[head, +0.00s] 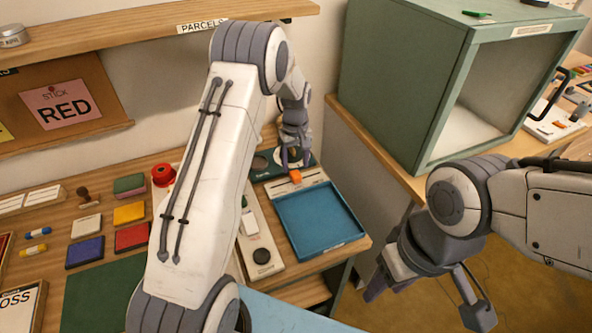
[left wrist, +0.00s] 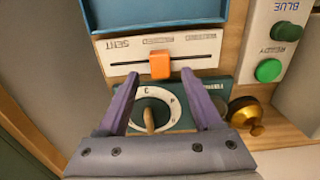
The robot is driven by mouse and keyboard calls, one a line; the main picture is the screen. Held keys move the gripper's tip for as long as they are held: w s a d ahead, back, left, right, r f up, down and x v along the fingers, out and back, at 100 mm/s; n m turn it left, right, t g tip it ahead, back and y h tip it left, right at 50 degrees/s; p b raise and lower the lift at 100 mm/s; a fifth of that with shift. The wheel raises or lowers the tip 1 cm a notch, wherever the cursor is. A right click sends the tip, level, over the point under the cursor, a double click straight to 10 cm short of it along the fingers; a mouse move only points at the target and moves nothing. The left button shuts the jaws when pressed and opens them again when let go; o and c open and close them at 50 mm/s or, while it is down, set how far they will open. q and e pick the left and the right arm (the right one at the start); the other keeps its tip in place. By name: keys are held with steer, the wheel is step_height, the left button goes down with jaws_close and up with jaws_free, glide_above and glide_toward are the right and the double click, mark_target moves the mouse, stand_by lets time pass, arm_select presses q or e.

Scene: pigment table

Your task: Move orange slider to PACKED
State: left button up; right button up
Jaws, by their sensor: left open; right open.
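The orange slider (head: 295,177) sits on a pale panel behind the blue tray. In the left wrist view the orange slider (left wrist: 160,66) is near the middle of a dark slot in the white slider panel (left wrist: 205,47). The panel's left label appears to read SENT upside down; the other labels are too small to read. My left gripper (head: 295,163) is open, its purple fingertips just short of the slider and spread to either side of it. Nothing is between them but the view of a round dial (left wrist: 165,102). My right gripper (head: 425,302) is open and empty over the floor.
The blue tray (head: 318,221) borders the slider panel. A brass knob (left wrist: 245,112) and a green button (left wrist: 268,70) are near the left gripper. A green cabinet (head: 400,95) stands right of the table. Coloured blocks and a red round object (head: 163,174) lie left of my left arm.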

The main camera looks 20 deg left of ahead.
mark_target(296, 174)
arm_select(q)
step_height(296, 174, up, 7)
steer(key=shift+b, duration=0.3)
